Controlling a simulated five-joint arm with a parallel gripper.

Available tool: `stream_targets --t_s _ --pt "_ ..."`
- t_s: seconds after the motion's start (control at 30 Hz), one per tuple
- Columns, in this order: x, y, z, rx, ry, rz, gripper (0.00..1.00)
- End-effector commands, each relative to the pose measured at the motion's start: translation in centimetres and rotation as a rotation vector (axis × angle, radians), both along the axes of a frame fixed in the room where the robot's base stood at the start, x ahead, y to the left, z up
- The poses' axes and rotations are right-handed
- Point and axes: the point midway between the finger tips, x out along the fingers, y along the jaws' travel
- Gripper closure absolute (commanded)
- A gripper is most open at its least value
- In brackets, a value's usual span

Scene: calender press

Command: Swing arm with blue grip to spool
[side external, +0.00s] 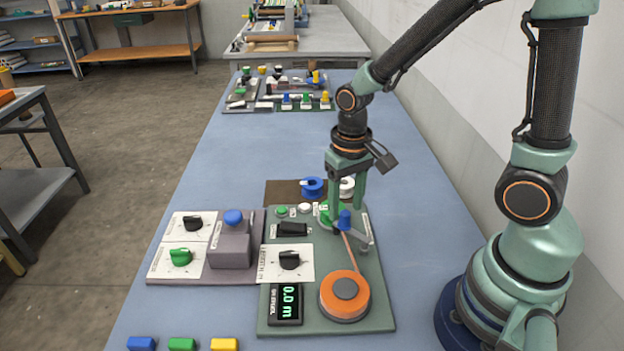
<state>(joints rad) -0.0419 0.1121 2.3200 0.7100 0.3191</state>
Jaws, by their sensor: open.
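The blue grip (345,219) stands upright on a grey swing arm (362,243) on the green panel (381,313). A green spool (326,211) lies just behind and left of the grip, partly hidden by my gripper. An orange spool (345,288) with a grey hub sits at the panel's front, and an orange strip runs from it up toward the blue grip. My gripper (346,207) points down with its fingers apart, over or just behind the blue grip. I cannot tell whether a finger touches it.
Behind the panel, a blue spool (312,187) and a white spool (347,187) rest on a brown mat (280,193). A purple-grey panel (205,275) with knobs adjoins on the left. Coloured blocks (182,344) line the front edge. The table's middle (270,145) is clear.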

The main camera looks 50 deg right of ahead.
Motion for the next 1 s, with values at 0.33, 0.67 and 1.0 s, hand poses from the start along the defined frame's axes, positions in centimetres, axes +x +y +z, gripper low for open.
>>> stream_targets --t_s 0.33,0.67,1.0 --pt "0.1 0.0 6.9 0.0 -0.006 -0.001 0.44" --pt "0.0 0.0 9.2 0.0 -0.002 -0.002 0.44" --pt "0.0 -0.1 9.5 0.001 -0.016 0.006 0.44"
